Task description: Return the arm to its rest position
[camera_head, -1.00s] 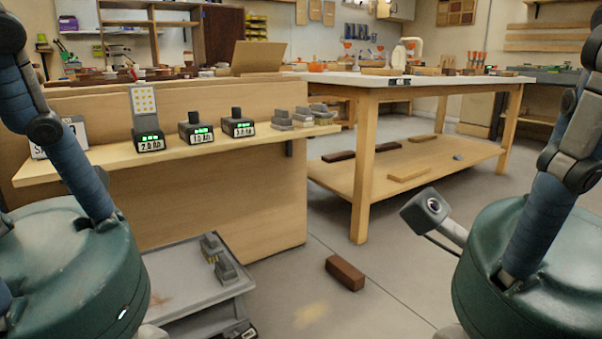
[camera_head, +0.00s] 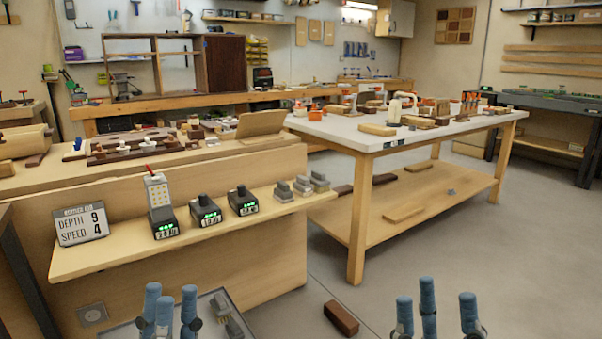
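My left gripper (camera_head: 168,297) shows at the bottom left, its blue fingers pointing up and spread apart. It is open, with nothing seen between the fingers. My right gripper (camera_head: 436,293) shows at the bottom right, its blue fingers also pointing up and wide apart, and it looks empty. Both sit low in front of the bench. The palms and most of both arms are below the picture edge, so the full arm pose is hidden.
A shelf (camera_head: 110,262) with a sign (camera_head: 81,227), several display devices and grey blocks lies ahead. A grey platform (camera_head: 255,329) and a brown block (camera_head: 341,318) are low near the grippers. A white-topped table (camera_head: 350,140) stands to the right. Floor at right is clear.

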